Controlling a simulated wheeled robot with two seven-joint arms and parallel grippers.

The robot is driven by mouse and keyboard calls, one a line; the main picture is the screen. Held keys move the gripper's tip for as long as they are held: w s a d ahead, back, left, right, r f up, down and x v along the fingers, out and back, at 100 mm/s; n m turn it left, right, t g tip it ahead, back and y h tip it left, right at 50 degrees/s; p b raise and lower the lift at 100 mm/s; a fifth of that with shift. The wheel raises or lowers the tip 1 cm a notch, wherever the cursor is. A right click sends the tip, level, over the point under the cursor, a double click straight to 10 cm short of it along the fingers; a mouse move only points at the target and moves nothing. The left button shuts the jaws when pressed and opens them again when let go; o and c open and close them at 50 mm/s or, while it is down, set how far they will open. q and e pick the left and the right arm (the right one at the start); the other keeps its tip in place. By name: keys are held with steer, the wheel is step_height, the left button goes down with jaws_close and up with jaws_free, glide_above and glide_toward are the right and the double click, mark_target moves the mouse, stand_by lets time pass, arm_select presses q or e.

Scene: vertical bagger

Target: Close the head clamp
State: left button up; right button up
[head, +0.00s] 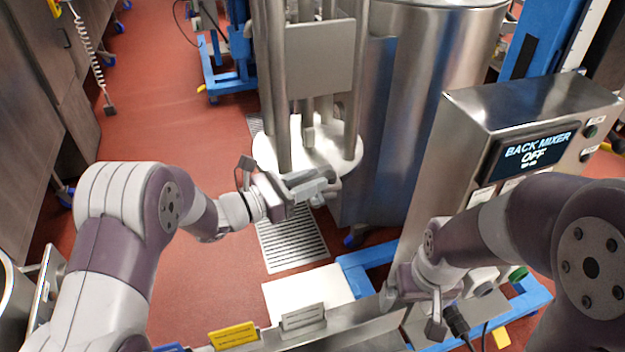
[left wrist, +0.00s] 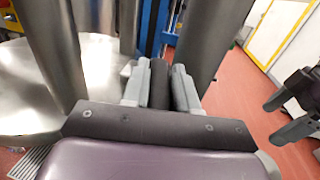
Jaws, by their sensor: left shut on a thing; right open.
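My left gripper (head: 322,190) is shut at the front edge of the round white plate (head: 300,150), below the steel columns of the machine head (head: 318,60).
A steel control box with a "BACK MIXER OFF" screen (head: 535,150) stands at the right. A large steel drum (head: 440,70) stands behind it. A floor grate (head: 292,240) and a yellow label (head: 233,336) lie below. Red floor (head: 170,100) is clear at the left.

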arm_select(q)
steer(key=shift+w+a+f+m+g+h+b, duration=0.1)
steer(key=shift+w+f+m+g+h+b, duration=0.1)
steer(key=shift+m+g+b, duration=0.25)
steer(key=shift+w+a+f+m+g+h+b, duration=0.15)
steer(key=shift+m+g+h+b, duration=0.1)
steer(key=shift+g+b, duration=0.3)
steer(key=shift+r+m+g+h, duration=0.3)
steer(key=shift+m+g, duration=0.1)
steer(key=shift+g, duration=0.2)
steer(key=shift+w+f+b, duration=0.1)
steer(key=shift+f+b, duration=0.05)
steer(key=shift+b, duration=0.8)
steer(key=shift+d+r, duration=0.1)
steer(key=shift+r, duration=0.15)
steer(key=o, duration=1.1)
steer(key=shift+o, duration=0.2)
steer(key=b+v, duration=0.3)
steer(key=v, duration=0.1)
steer(key=shift+a+f, duration=0.15)
steer(key=shift+a, duration=0.35)
